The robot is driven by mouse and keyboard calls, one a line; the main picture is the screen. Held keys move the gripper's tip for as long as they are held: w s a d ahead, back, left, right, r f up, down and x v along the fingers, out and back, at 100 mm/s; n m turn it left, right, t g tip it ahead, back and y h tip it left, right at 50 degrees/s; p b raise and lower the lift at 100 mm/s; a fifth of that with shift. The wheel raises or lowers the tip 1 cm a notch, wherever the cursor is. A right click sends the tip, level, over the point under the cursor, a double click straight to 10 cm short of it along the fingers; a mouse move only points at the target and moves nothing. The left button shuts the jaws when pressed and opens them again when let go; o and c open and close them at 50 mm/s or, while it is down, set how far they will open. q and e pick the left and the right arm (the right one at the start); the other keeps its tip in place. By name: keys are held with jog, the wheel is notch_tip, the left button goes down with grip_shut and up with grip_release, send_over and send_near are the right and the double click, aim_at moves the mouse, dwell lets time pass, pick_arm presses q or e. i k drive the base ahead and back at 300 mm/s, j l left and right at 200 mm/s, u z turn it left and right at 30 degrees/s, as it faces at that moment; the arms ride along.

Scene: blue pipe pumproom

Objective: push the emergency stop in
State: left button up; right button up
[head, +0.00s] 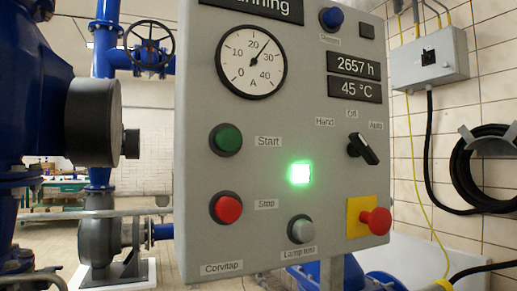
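The emergency stop is a red mushroom button (377,221) on a yellow square plate (357,230), at the lower right of the grey control panel (275,180). Its red head stands out from the plate, with a short neck visible behind it. Neither of my grippers shows in the head view, and nothing touches the button.
The panel also carries a green start button (226,139), a red stop button (226,208), a grey lamp-test button (301,229), a lit green lamp (300,173) and a black selector (363,149). Blue pipes stand left. A coiled black hose (487,168) hangs right.

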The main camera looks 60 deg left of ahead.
aim_at(379, 221)
jog(key=l+u, duration=0.1)
jog(key=u, duration=0.35)
jog(key=l+u, duration=0.15)
jog(key=u, duration=0.35)
jog(key=l+u, duration=0.1)
jog(key=u, duration=0.35)
jog(key=l+u, duration=0.15)
jog(key=u, duration=0.3)
